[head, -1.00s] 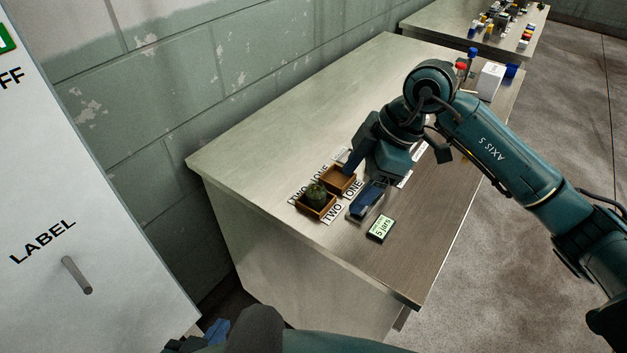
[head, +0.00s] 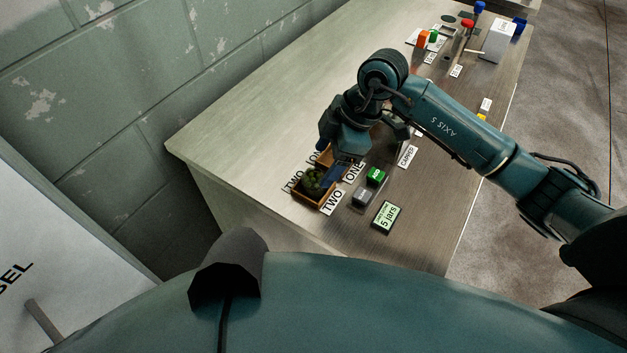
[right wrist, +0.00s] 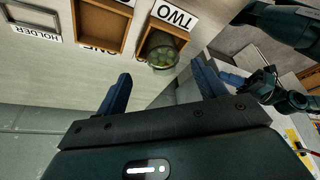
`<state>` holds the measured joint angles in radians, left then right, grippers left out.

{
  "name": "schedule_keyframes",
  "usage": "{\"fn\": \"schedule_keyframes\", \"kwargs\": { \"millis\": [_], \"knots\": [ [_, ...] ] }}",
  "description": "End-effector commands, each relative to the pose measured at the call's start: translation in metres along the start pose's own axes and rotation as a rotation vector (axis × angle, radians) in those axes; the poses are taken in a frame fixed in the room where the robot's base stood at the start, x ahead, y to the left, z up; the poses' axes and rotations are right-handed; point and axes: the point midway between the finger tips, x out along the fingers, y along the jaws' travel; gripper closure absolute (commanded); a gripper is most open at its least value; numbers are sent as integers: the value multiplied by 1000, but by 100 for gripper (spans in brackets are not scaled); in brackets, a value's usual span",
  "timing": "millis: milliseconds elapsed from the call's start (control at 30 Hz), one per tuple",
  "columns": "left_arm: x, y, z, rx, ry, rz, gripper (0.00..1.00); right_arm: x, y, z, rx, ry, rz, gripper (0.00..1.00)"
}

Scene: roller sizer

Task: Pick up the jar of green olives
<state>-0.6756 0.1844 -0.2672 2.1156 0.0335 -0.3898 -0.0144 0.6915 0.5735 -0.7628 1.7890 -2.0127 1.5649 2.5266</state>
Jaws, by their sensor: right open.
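The jar of green olives (head: 311,182) stands in a small wooden tray with TWO labels beside it, near the left end of the bench. It also shows in the right wrist view (right wrist: 163,53), partly beyond the tray's edge in that picture. My right gripper (head: 327,160) is just above and beside the jar, partly hidden by its own body. In the right wrist view my right gripper (right wrist: 160,76) is open and empty, its blue fingers apart, with the jar beyond the tips and between their lines. My left gripper is not in view.
An empty wooden tray (right wrist: 102,27) sits next to the jar's tray. A green button (head: 376,176), a grey button (head: 363,196) and a "5 jars" display (head: 387,216) are close by. A white box (head: 498,41) stands at the far end. The bench's left back area is clear.

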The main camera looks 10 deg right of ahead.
Motion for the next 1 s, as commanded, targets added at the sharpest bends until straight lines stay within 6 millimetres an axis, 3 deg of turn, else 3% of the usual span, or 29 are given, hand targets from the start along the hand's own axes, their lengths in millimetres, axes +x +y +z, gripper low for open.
{"fn": "schedule_keyframes", "kwargs": {
  "millis": [333, 667, 1000],
  "knots": [
    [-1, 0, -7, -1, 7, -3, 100, 46, -5, -2, 0, 0, -4, 30],
    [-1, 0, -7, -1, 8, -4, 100, 52, -5, -1, 0, 0, -1, 31],
    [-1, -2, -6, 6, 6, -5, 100, 51, -5, -1, 0, 0, -1, 59]
  ]
}}
